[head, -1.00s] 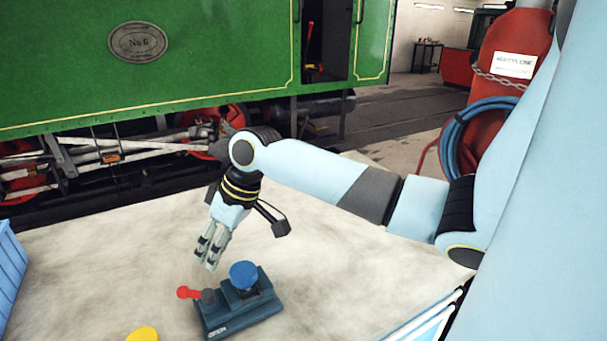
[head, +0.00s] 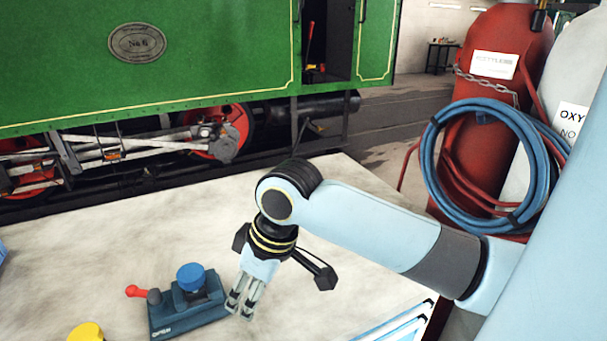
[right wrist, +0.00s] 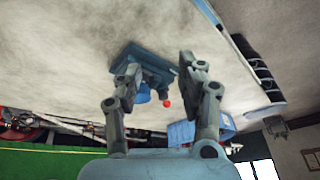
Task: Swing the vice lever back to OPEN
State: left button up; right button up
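The dark blue-grey vice (head: 205,309) sits on the pale worktop, with lettering that reads OPEN on its front edge. Its lever, with a red knob (head: 132,291), points left in the head view. A round blue piece (head: 190,277) stands on top of the vice. My right gripper (head: 240,308) is just right of the vice, pointing down, fingers apart and empty. In the right wrist view the vice (right wrist: 150,64) and red knob (right wrist: 167,103) show between and beyond the open fingers (right wrist: 158,68). My left gripper is not in view.
A yellow round thing (head: 87,332) lies left of the vice. A blue-and-white edged tray (head: 400,328) is at the front right. A blue crate (right wrist: 222,124) shows in the right wrist view. Gas cylinders with a blue hose (head: 437,150) stand right. The worktop behind the vice is clear.

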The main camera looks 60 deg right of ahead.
jog(key=s+f+m+h+b, duration=0.1)
jog(key=s, duration=0.7)
jog(key=shift+s+a+f+h, duration=0.15)
jog(key=shift+a+h, duration=0.15)
jog(key=shift+a, duration=0.1)
